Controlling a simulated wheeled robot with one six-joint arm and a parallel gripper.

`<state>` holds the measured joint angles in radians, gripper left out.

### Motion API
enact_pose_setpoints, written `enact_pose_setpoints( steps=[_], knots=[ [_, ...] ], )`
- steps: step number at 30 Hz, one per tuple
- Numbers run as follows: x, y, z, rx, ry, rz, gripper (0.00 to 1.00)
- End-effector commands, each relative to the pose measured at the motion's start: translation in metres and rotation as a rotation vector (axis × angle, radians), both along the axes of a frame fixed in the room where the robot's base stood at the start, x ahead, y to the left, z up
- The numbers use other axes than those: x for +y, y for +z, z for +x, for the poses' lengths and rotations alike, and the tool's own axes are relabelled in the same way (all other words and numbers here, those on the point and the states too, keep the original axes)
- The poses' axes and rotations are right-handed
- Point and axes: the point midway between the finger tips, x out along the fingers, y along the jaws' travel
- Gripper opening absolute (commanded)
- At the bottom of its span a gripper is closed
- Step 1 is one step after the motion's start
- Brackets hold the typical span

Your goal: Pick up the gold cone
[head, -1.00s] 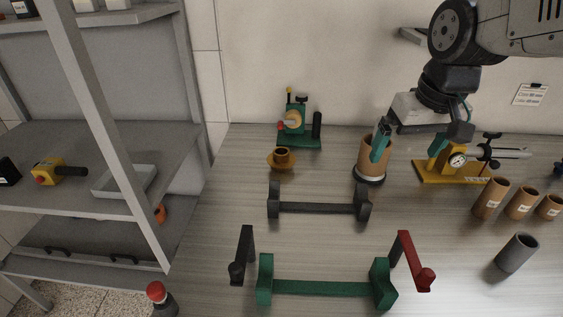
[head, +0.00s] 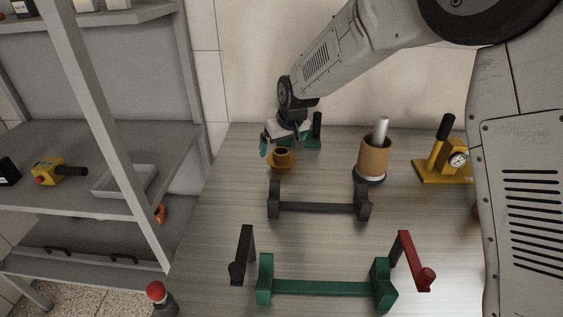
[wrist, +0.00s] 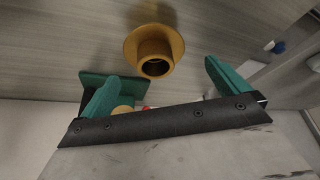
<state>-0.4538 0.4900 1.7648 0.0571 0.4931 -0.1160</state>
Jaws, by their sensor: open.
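The gold cone (head: 281,160), a short hollow piece with a wide round flange at its base, stands on the table toward the back left. In the wrist view the gold cone (wrist: 153,48) shows its dark open top, ahead of the gap between the teal fingers. My gripper (head: 284,147) is open and empty, just above and behind the cone in the head view. In the wrist view my gripper (wrist: 162,77) has its fingers wide apart, with neither seen touching the cone.
A green device (head: 314,143) stands right behind the cone, partly hidden by my gripper. A brown cylinder (head: 374,158) with a silver rod stands to the right. A black bracket (head: 318,208) and a green bracket (head: 320,288) lie nearer. A grey shelf (head: 60,190) is at left.

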Motion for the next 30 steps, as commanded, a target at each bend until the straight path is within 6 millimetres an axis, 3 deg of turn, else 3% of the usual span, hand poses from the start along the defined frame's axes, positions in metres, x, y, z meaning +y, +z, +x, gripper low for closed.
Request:
enact_pose_setpoints(
  steps=[15, 24, 29, 30],
  knots=[
    [0.005, -0.062, 0.023, 0.004, -0.001, -0.002, 1.0],
    [0.006, -0.066, 0.025, 0.002, -0.001, -0.001, 1.0],
    [0.006, -0.066, 0.025, 0.002, -0.001, -0.001, 0.56],
    [0.006, -0.066, 0.025, 0.002, -0.001, -0.001, 0.56]
  ],
)
